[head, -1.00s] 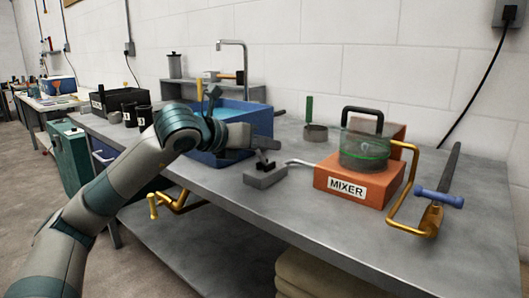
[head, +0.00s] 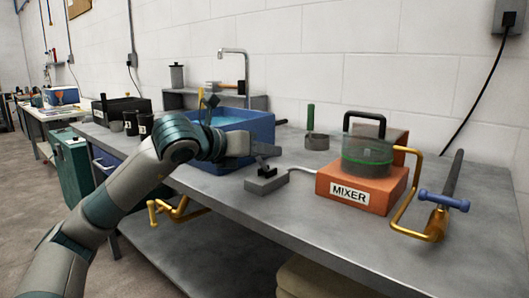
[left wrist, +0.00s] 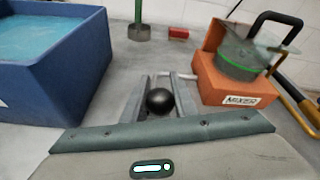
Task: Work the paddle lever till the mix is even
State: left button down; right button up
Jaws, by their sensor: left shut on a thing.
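The orange box labelled MIXER (head: 362,190) stands on the bench, with a clear bowl (head: 368,158) on it. The bowl holds a grey mass with a green band around it; I cannot tell how even the mix is. A small grey lever box (head: 268,181) sits left of the mixer, joined to it by a pale cable. My left gripper (head: 266,152) is above this box, shut on the lever's knob. In the left wrist view the black ball knob (left wrist: 160,101) is between the fingers (left wrist: 161,92). My right gripper is out of view.
A blue basin (head: 246,126) of water stands behind my left arm. The front bench top is clear.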

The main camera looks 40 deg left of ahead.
pick_arm(q)
jog(key=c, duration=1.4)
grip_release()
jog(key=shift+c, duration=0.2)
jog(key=shift+s, duration=0.1)
jog(key=shift+s, duration=0.1)
